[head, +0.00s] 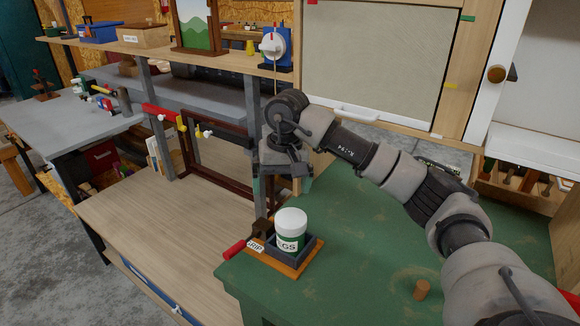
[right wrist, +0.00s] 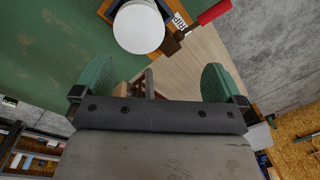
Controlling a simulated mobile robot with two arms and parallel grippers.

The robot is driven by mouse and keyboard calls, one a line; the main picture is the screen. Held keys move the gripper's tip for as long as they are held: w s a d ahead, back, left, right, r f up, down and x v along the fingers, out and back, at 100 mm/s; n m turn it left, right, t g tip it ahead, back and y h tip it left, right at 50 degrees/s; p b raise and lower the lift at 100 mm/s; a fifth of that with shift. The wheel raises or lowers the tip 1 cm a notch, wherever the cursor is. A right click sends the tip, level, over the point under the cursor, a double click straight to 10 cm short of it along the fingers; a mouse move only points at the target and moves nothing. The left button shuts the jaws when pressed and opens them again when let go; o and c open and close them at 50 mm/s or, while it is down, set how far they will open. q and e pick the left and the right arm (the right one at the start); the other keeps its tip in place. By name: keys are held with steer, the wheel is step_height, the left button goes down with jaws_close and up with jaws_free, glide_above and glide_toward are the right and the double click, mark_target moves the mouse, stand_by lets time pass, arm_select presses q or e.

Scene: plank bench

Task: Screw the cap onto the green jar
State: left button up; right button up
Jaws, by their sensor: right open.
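The green jar (head: 290,243) stands upright in a dark square holder (head: 309,252) on a small wooden board at the near left corner of the green bench top. The white cap (head: 291,219) sits on top of the jar; I cannot tell how tightly it is on. In the right wrist view the cap (right wrist: 138,27) hides the jar's body. My right gripper (head: 281,188) is open and empty, behind and above the jar, apart from the cap. Its green fingers (right wrist: 156,75) show wide apart in the right wrist view. My left gripper is not in view.
A wooden peg (head: 422,289) stands on the green bench top (head: 370,240), which is otherwise mostly clear. A shelf with a blue device (head: 280,47) is behind, and a cabinet panel (head: 375,60) rises at the back.

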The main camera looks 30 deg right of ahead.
mark_target(292, 216)
steer(key=shift+h, duration=0.6)
steer(key=f, duration=0.3)
steer(key=d+f+p, duration=0.1)
steer(key=f, duration=0.2)
steer(key=d+f+p, duration=0.1)
steer(key=f, duration=0.2)
steer(key=shift+s+f, duration=0.1)
steer(key=shift+f, duration=0.1)
steer(key=c, duration=0.9)
steer(key=shift+d+m, duration=0.15)
steer(key=shift+m, duration=1.15)
steer(key=shift+s+m, duration=0.1)
steer(key=shift+m, duration=1.4)
steer(key=shift+b, duration=0.3)
